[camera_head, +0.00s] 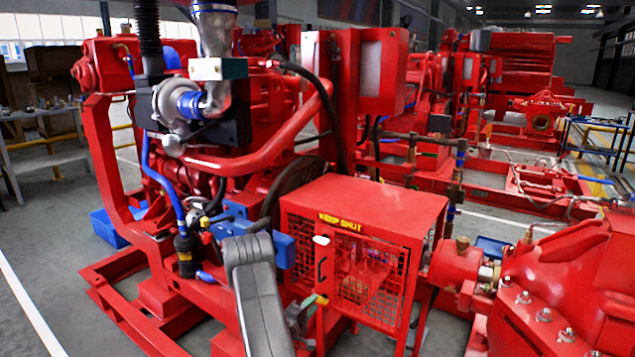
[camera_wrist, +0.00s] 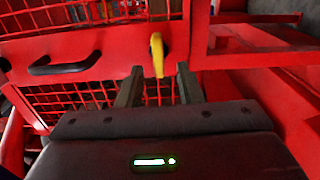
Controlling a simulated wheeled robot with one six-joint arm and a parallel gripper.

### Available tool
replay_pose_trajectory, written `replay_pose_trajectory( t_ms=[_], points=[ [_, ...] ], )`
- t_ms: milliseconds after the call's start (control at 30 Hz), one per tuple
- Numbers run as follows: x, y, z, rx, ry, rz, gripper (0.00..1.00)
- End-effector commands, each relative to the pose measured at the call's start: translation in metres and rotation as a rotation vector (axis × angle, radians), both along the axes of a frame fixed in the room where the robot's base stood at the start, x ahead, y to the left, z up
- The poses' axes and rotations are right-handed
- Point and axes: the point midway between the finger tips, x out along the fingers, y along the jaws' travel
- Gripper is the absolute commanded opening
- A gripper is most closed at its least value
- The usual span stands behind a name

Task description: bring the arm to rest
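My arm's grey link (camera_head: 258,300) reaches down in front of the red mesh cage in the head view. My gripper (camera_head: 304,313) is low beside the cage's front left corner, partly hidden by the arm. In the wrist view the two dark fingers of my gripper (camera_wrist: 159,78) stand apart with nothing held. A yellow latch (camera_wrist: 157,50) shows between the fingertips in the picture. It hangs on the red frame ahead, and I cannot tell how close it is to the fingers.
The cage (camera_head: 372,208) carries a "KEEP SHUT" label. Its mesh door has a black handle (camera_wrist: 65,64) and looks closed. The red engine (camera_head: 270,100) stands behind, and a red pump housing (camera_head: 560,285) at right. Grey floor (camera_head: 45,245) is open at left.

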Motion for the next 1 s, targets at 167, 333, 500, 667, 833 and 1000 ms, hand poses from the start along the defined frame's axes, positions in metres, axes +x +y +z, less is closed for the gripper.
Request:
replay_pose_trajectory(
  t_ms=[167, 333, 500, 667, 833, 1000],
  points=[
    [0.015, -0.011, 0.0, -0.001, -0.001, 0.0, 0.33],
    [0.017, -0.011, 0.001, 0.011, -0.009, 0.0, 0.33],
    [0.016, -0.011, 0.001, 0.013, -0.01, 0.0, 0.33],
    [0.015, -0.01, 0.001, 0.011, -0.007, 0.001, 0.33],
    [0.002, 0.0, 0.001, -0.002, 0.003, 0.002, 0.33],
    [-0.024, 0.018, 0.001, -0.002, 0.004, 0.004, 0.33]
  ],
)
